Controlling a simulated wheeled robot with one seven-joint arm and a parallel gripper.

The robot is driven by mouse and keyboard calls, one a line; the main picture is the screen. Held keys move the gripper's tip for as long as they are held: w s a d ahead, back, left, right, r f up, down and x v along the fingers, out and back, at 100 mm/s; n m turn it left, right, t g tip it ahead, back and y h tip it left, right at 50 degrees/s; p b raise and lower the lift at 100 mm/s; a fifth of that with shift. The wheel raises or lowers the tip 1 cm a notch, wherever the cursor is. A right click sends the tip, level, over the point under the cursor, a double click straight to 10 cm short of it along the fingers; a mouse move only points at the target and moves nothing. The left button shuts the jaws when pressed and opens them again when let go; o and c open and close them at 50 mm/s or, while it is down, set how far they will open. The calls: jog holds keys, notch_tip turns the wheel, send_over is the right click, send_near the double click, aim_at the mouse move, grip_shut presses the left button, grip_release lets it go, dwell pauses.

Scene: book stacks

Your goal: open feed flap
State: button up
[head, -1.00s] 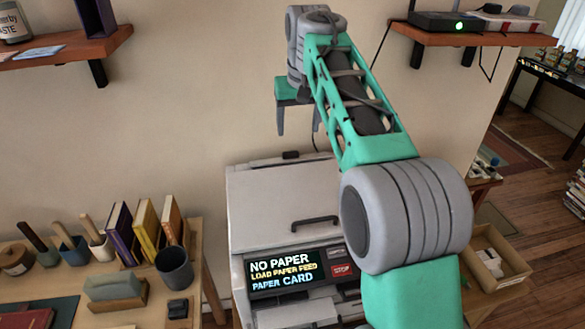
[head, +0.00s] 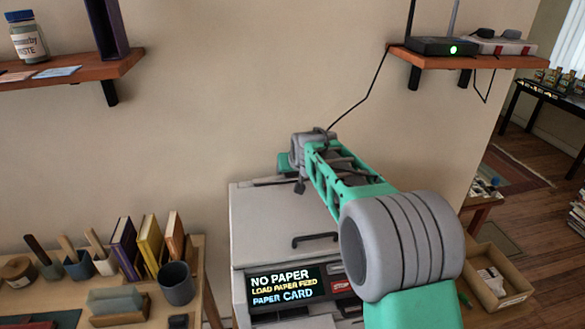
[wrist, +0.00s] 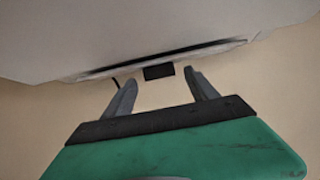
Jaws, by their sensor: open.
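The pale grey printer (head: 262,225) stands against the wall, its screen (head: 285,284) reading "NO PAPER, LOAD PAPER FEED". A dark handle (head: 315,239) is on its front panel. In the wrist view, a pale casing (wrist: 130,35) fills the top, with a long dark slit (wrist: 160,58) along its edge and a small black tab (wrist: 159,72) below it. I cannot tell for sure which part is the feed flap. My gripper (wrist: 158,78) is open, its fingertips on either side of the tab, apart from it, with nothing between them. In the head view my arm hides the fingers.
A desk (head: 207,262) with books, a dark cup (head: 176,284) and tools stands left of the printer. A shelf (head: 470,60) holds a router (head: 441,46), its cable hanging behind my arm. A cardboard box (head: 497,290) is on the right.

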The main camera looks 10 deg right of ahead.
jog(key=shift+x, duration=0.85)
jog(key=shift+c, duration=0.2)
